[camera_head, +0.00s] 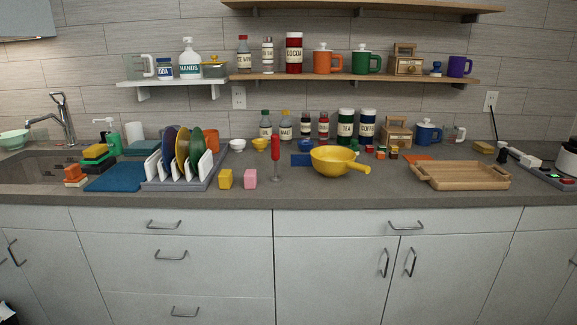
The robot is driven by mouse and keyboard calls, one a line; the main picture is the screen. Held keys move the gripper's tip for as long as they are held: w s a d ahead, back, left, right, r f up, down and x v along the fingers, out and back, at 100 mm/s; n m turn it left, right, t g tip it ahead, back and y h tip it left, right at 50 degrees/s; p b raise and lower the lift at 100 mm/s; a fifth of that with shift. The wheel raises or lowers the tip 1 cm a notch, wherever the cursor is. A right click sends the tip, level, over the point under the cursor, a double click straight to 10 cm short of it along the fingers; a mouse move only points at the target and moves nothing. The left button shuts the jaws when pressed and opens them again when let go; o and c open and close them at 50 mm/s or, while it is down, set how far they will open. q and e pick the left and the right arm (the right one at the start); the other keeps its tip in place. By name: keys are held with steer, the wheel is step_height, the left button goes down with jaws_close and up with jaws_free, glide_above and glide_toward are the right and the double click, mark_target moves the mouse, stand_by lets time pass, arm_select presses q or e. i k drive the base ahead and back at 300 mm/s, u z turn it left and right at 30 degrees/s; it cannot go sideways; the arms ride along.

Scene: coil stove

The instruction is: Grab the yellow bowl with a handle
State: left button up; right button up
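The yellow bowl with a handle (333,161) sits upright on the grey counter, right of the middle. Its handle (358,168) points to the right and slightly toward the front. A small blue piece (301,160) shows at the bowl's left side. A smaller yellow bowl without a visible handle (260,144) stands farther back on the left. Neither of my grippers shows in the head view.
A red-handled tool (276,157) stands upright left of the bowl, near a pink block (250,178) and a yellow block (225,179). A wooden tray (420,174) lies to the right. Several jars stand behind. The counter in front of the bowl is clear.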

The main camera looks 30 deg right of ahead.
mark_target(340, 166)
steer(key=u, duration=0.45)
steer(key=i, duration=1)
steer(key=z, duration=0.65)
steer(key=i, duration=0.7)
steer(key=z, duration=0.85)
